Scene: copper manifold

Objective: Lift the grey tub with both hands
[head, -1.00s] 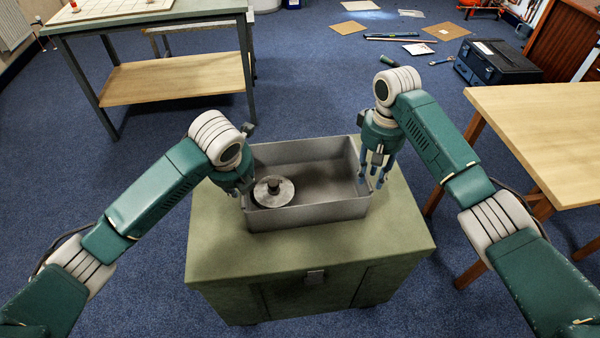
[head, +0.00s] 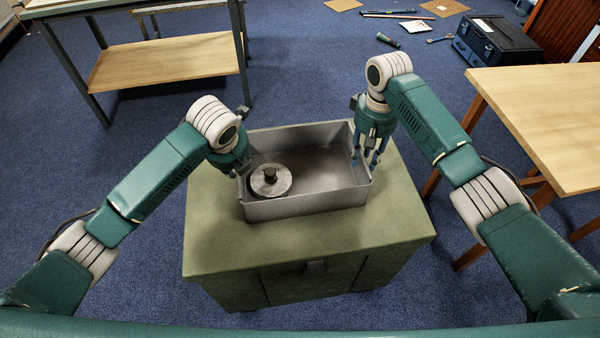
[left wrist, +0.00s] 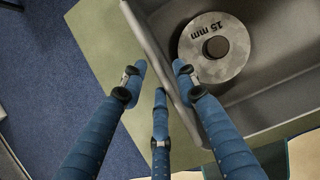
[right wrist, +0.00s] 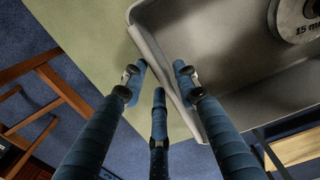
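The grey tub (head: 306,204) is an open rectangular box standing level on a green cabinet. My right gripper (head: 369,156) is at the right wall, fingers likewise apart around that wall (right wrist: 160,62). I see gaps between fingers and wall; exact contact is hard to tell.
The green cabinet top (head: 330,240) is bare around the tub. A wooden table (head: 545,115) stands close on the right. A bench with a wooden shelf (head: 165,72) is at the back left. A dark toolbox (head: 500,42) and loose items lie on the blue floor behind.

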